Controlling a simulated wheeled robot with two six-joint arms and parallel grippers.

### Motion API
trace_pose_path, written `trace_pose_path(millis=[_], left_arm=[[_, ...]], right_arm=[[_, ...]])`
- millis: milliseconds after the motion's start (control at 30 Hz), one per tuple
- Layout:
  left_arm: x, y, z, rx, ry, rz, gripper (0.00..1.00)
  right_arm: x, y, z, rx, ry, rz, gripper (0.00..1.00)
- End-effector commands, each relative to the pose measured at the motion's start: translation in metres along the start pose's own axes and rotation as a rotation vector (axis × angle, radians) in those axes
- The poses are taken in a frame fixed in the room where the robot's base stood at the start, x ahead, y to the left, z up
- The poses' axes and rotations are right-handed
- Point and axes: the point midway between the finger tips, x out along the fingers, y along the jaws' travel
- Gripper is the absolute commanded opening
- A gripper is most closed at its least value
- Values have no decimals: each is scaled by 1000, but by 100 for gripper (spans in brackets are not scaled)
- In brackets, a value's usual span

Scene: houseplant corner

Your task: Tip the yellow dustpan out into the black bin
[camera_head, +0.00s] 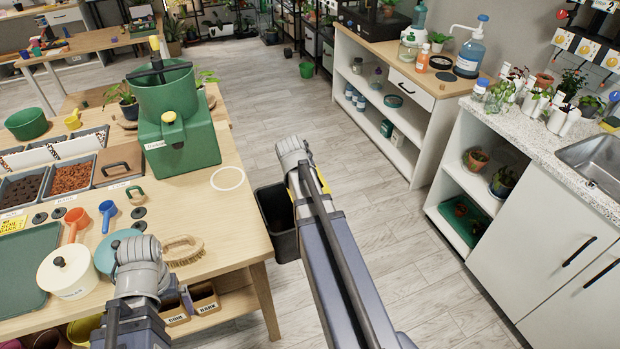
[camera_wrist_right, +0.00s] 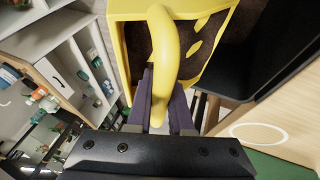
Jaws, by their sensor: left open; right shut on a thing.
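The yellow dustpan (camera_wrist_right: 116,50) fills the upper middle of the right wrist view, with dark brown soil in its pan. My right gripper (camera_wrist_right: 162,106) is shut on its curved yellow handle. In the head view only a yellow sliver of the dustpan (camera_head: 323,181) shows past my right arm, which hides the right gripper. The black bin (camera_head: 283,243) stands on the floor beside the table, partly behind that arm. Its dark wall (camera_wrist_right: 288,60) shows right of the dustpan in the wrist view. My left gripper (camera_head: 178,293) is open and empty by the table's front edge.
The wooden table (camera_head: 215,215) holds a green pot on a green stand (camera_head: 180,148), soil trays, a brush (camera_head: 184,250) and a white canister (camera_head: 67,272). White cabinets (camera_head: 395,130) stand at the right. The floor between (camera_head: 390,230) is clear.

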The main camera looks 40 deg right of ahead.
Motion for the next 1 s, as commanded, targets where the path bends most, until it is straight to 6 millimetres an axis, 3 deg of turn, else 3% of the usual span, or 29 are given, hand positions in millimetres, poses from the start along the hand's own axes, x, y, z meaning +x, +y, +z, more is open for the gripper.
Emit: trace_pose_path(millis=[300, 1000], left_arm=[[20, 2, -1, 0, 0, 0, 100], [66, 6, -4, 0, 0, 0, 100]], right_arm=[[-9, -17, -4, -105, 0, 247, 0], [-18, -41, -8, -234, 0, 561, 0]])
